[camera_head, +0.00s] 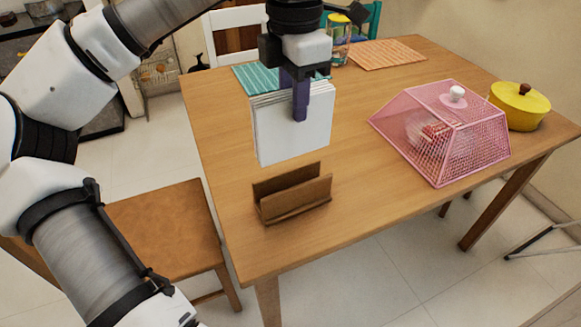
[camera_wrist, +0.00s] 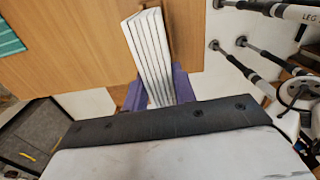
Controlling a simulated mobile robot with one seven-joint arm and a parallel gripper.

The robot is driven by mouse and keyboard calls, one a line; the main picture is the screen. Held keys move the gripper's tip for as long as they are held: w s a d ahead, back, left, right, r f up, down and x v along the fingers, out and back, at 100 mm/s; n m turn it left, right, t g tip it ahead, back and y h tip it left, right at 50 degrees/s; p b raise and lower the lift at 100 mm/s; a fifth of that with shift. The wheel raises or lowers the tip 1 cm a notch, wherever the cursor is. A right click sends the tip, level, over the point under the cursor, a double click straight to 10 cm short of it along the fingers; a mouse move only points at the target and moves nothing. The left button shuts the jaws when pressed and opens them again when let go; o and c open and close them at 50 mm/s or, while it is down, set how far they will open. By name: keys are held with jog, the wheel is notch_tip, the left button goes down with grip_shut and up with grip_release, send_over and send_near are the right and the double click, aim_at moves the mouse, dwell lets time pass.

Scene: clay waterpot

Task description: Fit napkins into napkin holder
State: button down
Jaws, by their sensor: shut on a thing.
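A stack of white napkins (camera_head: 290,130) hangs upright from my gripper (camera_head: 297,105), above the wooden table. My gripper is shut on the napkins, with its purple fingers on either side of their upper part. In the wrist view the napkins (camera_wrist: 150,52) show edge-on as several thin layers between the fingers (camera_wrist: 160,90). The brown napkin holder (camera_head: 292,199) stands on the table, in front of and below the napkins in the head view. Its slot between two low walls looks empty.
The table (camera_head: 350,200) is clear around the holder. A pink mesh food cover (camera_head: 445,135) stands to the right, with a yellow pot (camera_head: 520,105) beyond it. A teal placemat (camera_head: 255,80), an orange placemat (camera_head: 385,55) and a glass (camera_head: 339,50) lie farther back. A bench (camera_head: 165,225) stands left.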

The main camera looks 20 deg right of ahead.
notch_tip(320, 180, down, 13)
jog(key=shift+r+b, duration=0.2)
jog(key=shift+b, duration=0.1)
jog(key=shift+f, duration=0.25)
jog(key=c, duration=1.2)
grip_release()
jog(key=shift+r, duration=0.1)
jog(key=shift+o, duration=0.4)
jog(key=shift+r, duration=0.1)
notch_tip(320, 180, up, 12)
jog(key=shift+p, duration=0.35)
